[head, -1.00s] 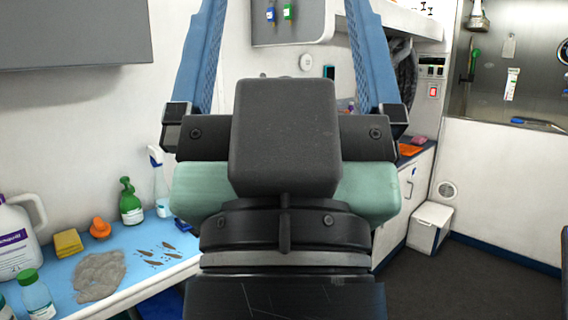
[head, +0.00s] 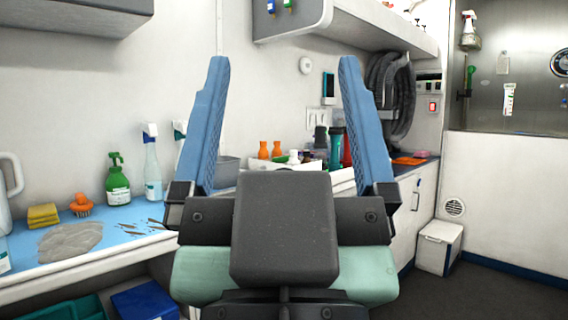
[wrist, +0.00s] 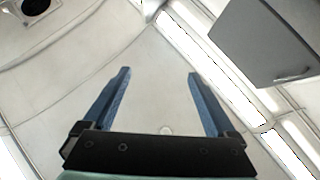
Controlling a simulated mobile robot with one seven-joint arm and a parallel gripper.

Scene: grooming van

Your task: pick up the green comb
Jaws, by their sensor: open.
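My gripper (head: 284,60) is open and empty, its two blue fingers pointing up in front of the back wall. In the wrist view my gripper (wrist: 159,73) shows only pale wall or ceiling between its fingers. I cannot make out a green comb for certain in any view. A small green item (head: 469,75) hangs on the steel panel at the far right, too small to identify. My gripper and arm hide part of the counter in the head view.
The blue-topped table (head: 125,222) at left holds a green bottle (head: 118,180), a spray bottle (head: 152,165), a yellow sponge (head: 43,215), an orange brush (head: 81,205) and a grey clump of fur (head: 70,242). Orange bottles (head: 263,150) stand behind my gripper. A white bin (head: 438,247) stands on open floor.

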